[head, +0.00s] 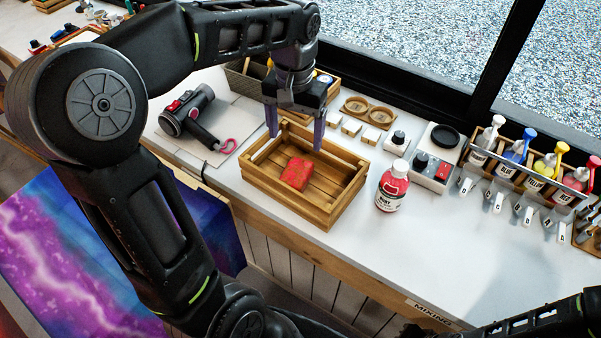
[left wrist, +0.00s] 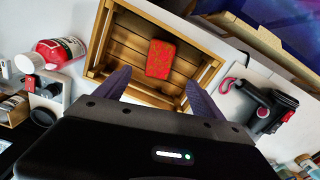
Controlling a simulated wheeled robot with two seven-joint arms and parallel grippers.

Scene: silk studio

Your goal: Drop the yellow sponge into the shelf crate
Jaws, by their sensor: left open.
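A wooden slatted crate (head: 330,210) stands on the white counter in the head view; it also shows in the left wrist view (left wrist: 100,45). A red block with orange-yellow patches (head: 297,173), sponge-like in shape, lies inside on the crate's floor; it also shows in the left wrist view (left wrist: 160,59). I see no plainly yellow sponge. My left gripper (head: 295,138) is open and empty, above the crate's far side, with its fingers pointing down and apart from the block. Its fingers also show in the left wrist view (left wrist: 158,82). My right gripper is not in view.
A red bottle (head: 391,187) stands close to the crate's right side. A black device with red parts (head: 190,112) lies to its left. Pump bottles in a rack (head: 530,165) stand at right. The counter's front right is clear.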

